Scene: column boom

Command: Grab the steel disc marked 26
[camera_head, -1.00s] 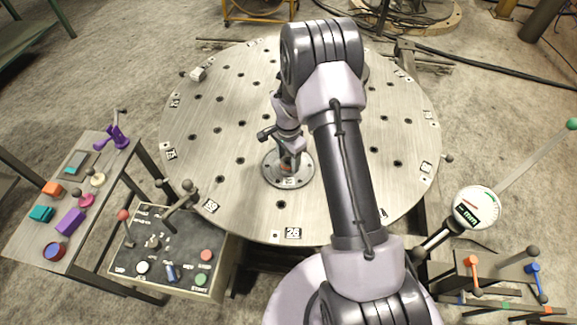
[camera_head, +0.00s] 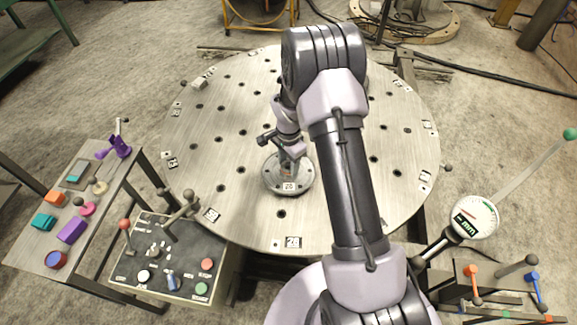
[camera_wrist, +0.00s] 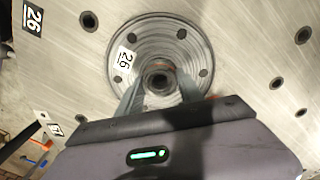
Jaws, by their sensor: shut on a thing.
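The steel disc marked 26 (camera_head: 272,183) lies flat on the round steel table (camera_head: 225,205), inward from the table's own 26 label. In the wrist view the disc (camera_wrist: 185,40) shows its 26 tag, a ring of holes and a raised centre hub. My gripper (camera_head: 288,166) points down over the disc's middle. In the wrist view its two fingers (camera_wrist: 160,88) stand on either side of the hub and are shut on it. The disc appears to rest on or very near the table; any small gap is hidden.
A control box (camera_head: 165,262) with levers and buttons stands at the front left. A side bench (camera_head: 40,255) with coloured parts is at the far left. A dial gauge (camera_head: 474,217) and a lever box (camera_head: 490,290) are at the right. The table around the disc is mostly clear.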

